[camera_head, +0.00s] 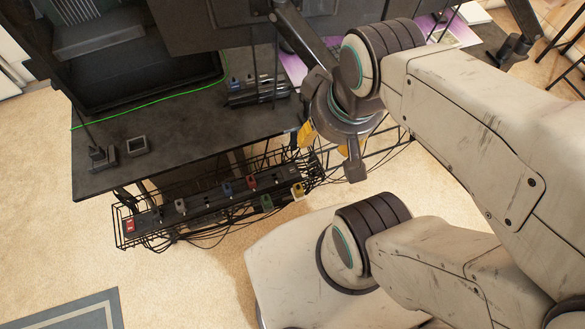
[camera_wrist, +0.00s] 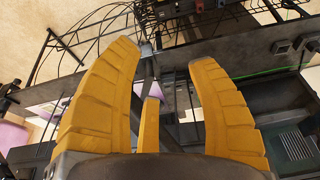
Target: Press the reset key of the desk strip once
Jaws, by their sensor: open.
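A long dark power strip (camera_head: 215,201) lies in the wire basket under the desk's front edge. It has several coloured plugs and a red switch (camera_head: 130,225) at its left end. A shorter dark strip-like block (camera_head: 258,93) sits on the desk top, partly behind thin stands. I cannot tell which is the desk strip, nor make out a reset key. My gripper (camera_head: 328,145) is at the desk's front edge, right of the basket and apart from both strips.
The dark desk (camera_head: 190,125) carries two small black boxes, a green cable and a large open case (camera_head: 150,75). Monitor arms stand close behind my gripper. Loose cables hang around the basket (camera_head: 118,235).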

